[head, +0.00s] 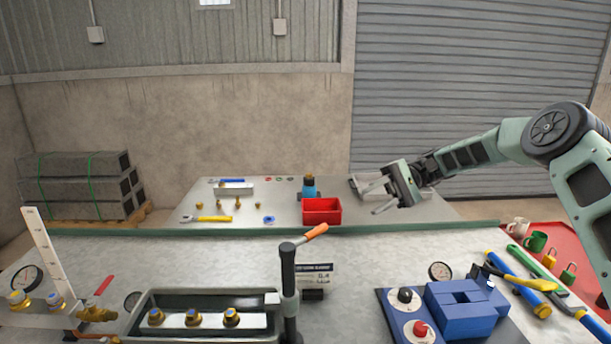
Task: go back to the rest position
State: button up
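My gripper (368,197) is at the end of my arm, which reaches in from the right over the far table. Its two fingers point left and stand apart, with nothing visible between them. A pale grey tray-like object (372,188) lies behind the gripper and is partly hidden by it. I cannot tell from this view whether the gripper touches it.
A red bin (321,211) and a blue-bodied part (309,188) stand left of the gripper. In front are an upright dark post with an orange handle (314,233), a blue block (461,312), a gauge (439,271) and several hand tools. The near bench's middle is mostly clear.

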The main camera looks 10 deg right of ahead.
jog(key=s+a+n+h, duration=0.4)
jog(key=s+a+h, duration=0.5)
jog(key=s+a, duration=0.9)
jog(key=s+d+f+n+t+h, duration=0.1)
jog(key=s+d+n+t+h, duration=0.1)
jog(key=s, duration=0.8)
jog(key=s+d+f+n+t+h, duration=0.1)
jog(key=s+d+n+t+h, duration=0.1)
jog(key=s, duration=0.8)
jog(key=shift+s+n+t+h, duration=0.4)
jog(key=shift+n+t, duration=0.2)
jog(key=shift+n, duration=0.5)
